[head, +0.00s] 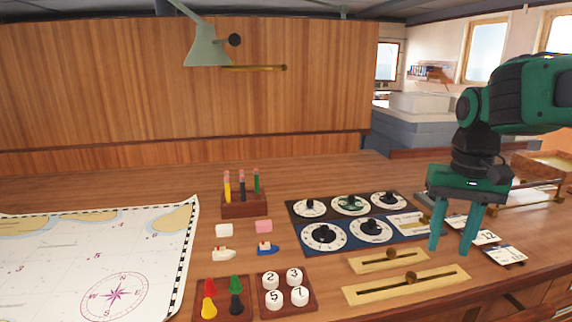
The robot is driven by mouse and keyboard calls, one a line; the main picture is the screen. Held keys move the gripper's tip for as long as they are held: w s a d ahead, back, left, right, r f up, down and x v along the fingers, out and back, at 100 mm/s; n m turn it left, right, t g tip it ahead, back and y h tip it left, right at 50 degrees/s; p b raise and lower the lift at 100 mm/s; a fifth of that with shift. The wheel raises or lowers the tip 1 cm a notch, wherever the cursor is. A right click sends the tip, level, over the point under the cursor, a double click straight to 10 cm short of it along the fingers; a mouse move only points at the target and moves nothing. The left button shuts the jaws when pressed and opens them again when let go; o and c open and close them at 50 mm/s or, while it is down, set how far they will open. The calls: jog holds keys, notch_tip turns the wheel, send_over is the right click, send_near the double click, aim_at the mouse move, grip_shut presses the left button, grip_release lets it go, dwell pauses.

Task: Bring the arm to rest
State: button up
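My green arm comes in from the right edge. My gripper (452,251) points down over the right part of the wooden table, in front of the dial panel's right end. Its two teal fingers are apart, with nothing visible between them. The fingertips appear close to the white numbered cards (505,254) and the brass slider plates (390,261). I cannot tell whether they touch the table.
The dial panel (293,222) lies left of my gripper. A marker holder (243,207), erasers, toy boats, a peg tray (222,316) and a numbered-piece tray (289,306) stand centrally. A chart (60,275) covers the left. A lamp (207,48) hangs above. Bare table lies behind.

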jog(key=s+d+f+m, duration=0.1)
jog(key=s+d+f, duration=0.3)
jog(key=s, duration=0.5)
jog(key=s+d+f+m, duration=0.1)
jog(key=s+d+f, duration=0.3)
jog(key=s, duration=0.5)
notch_tip(320, 180, down, 2)
jog(key=shift+s+d+f+m, duration=0.1)
jog(key=shift+s+d+m, duration=0.25)
jog(key=shift+d+m, duration=0.05)
jog(key=shift+w+f, duration=0.2)
jog(key=shift+w, duration=0.45)
